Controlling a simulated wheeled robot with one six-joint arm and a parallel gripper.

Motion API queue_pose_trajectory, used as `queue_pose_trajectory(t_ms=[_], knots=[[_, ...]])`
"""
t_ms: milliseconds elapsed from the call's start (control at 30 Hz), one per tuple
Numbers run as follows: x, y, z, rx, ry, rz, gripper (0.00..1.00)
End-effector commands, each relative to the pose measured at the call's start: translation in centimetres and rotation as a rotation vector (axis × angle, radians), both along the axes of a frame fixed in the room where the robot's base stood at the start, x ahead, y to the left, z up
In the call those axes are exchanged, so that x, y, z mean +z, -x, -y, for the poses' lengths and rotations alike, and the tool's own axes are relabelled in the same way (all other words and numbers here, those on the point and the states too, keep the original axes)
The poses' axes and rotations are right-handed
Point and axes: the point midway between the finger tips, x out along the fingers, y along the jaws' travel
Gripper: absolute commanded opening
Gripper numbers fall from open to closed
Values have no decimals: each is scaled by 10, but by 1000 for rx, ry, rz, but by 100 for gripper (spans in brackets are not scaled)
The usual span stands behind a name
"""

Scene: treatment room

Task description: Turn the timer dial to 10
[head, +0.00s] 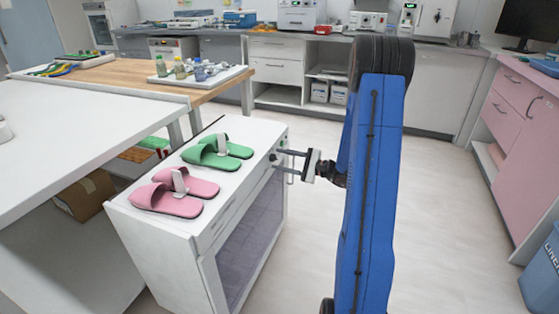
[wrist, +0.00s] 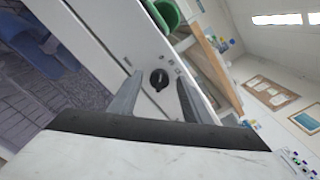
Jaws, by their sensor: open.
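The timer dial (wrist: 159,79) is a small black round knob on the white front panel of a low cabinet (head: 160,236). In the wrist view it sits between and beyond my two fingers, with small marks around it that are too small to read. My gripper (wrist: 158,95) is open, its grey fingers to either side of the dial in the picture; I cannot tell whether they touch it. In the head view my gripper (head: 283,160) reaches left to the cabinet's upper front near its far corner, and the dial is hard to make out there.
Green slippers (head: 220,152) and pink slippers (head: 178,192) lie on the cabinet top, close to my gripper. A dark glass door (head: 250,235) is below the panel. A white table (head: 70,125) stands at left. The floor (head: 440,220) at right is clear.

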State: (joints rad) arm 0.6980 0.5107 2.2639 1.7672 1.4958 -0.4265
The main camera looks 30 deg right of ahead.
Motion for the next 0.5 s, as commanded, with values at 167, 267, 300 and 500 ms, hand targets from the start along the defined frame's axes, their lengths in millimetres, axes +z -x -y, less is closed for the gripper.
queue_pose_trajectory(t_ms=[167, 267, 300, 500], knots=[[0, -7, -6, 1, 0, 1, 44], [0, -8, -6, 0, -1, -1, 44], [0, -8, -6, 0, -1, -1, 44], [0, -8, -6, 0, -1, -1, 32]])
